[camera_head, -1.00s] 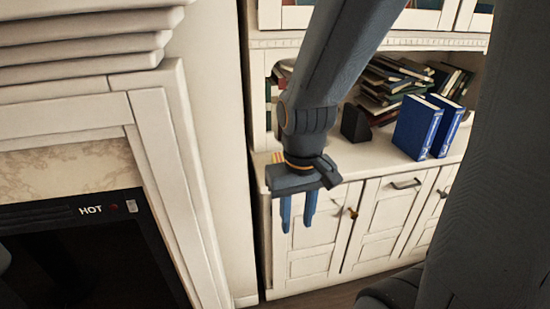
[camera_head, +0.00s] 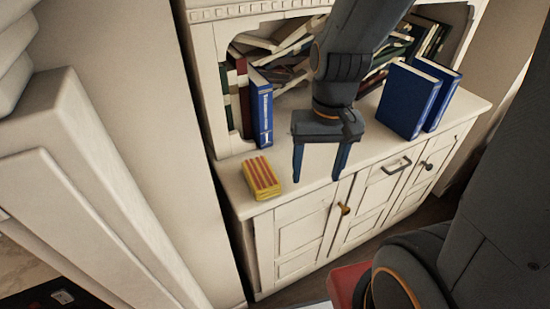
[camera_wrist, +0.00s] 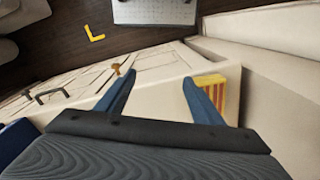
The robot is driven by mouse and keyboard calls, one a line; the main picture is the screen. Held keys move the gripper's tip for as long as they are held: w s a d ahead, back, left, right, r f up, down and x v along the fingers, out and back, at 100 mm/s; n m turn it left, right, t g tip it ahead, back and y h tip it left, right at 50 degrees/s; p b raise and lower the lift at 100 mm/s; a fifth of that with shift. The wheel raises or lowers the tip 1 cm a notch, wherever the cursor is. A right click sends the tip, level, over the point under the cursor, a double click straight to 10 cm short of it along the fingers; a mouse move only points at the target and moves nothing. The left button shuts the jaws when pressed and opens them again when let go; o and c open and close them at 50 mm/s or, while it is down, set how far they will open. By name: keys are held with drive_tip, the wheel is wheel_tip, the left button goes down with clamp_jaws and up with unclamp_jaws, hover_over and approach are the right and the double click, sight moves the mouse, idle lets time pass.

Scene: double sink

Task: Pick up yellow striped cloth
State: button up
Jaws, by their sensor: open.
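The yellow striped cloth (camera_head: 262,178) is a small folded block with red stripes. It lies on the left end of the white cabinet top, near its front edge. In the wrist view the cloth (camera_wrist: 212,86) shows just beyond the right finger, which hides part of it. My gripper (camera_head: 320,178) is open and empty, with its blue fingers pointing down. In the head view it is to the right of the cloth, near the cabinet's front edge. In the wrist view the gripper (camera_wrist: 158,90) has clear space between its fingers.
A blue book (camera_head: 262,112) stands behind the cloth. Two more blue books (camera_head: 409,101) stand at the right, and other books lean on the shelf behind my arm. The white cabinet (camera_head: 300,232) has doors with knobs. A wall borders its left side.

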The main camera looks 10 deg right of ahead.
sight(261, 171)
drive_tip(key=o, duration=0.9)
drive_tip(key=w+a+r+m+y+p, duration=0.1)
drive_tip(key=w+a+m+y+p, duration=0.1)
drive_tip(key=m, duration=0.6)
drive_tip(key=w+a+p, duration=0.1)
drive_tip(key=w+a, duration=0.1)
drive_tip(key=a, duration=0.1)
drive_tip(key=shift+w+m+g, duration=0.3)
drive_tip(key=shift+m+g, duration=0.1)
drive_tip(key=w+a+m+y+p, duration=0.1)
drive_tip(key=m, duration=0.1)
drive_tip(key=w+a+m+y+p, duration=0.1)
drive_tip(key=w+a+m, duration=0.1)
drive_tip(key=m, duration=0.1)
drive_tip(key=shift+a, duration=0.15)
drive_tip(key=shift+w+a+f+m, duration=0.1)
drive_tip(key=shift+a+f+m, duration=0.1)
drive_tip(key=shift+a+m, duration=0.1)
drive_tip(key=shift+w+p+x, duration=0.1)
drive_tip(key=shift+p+x, duration=0.05)
drive_tip(key=shift+x, duration=1.65)
drive_tip(key=shift+w+p+x, duration=0.15)
drive_tip(key=shift+x, duration=1.7)
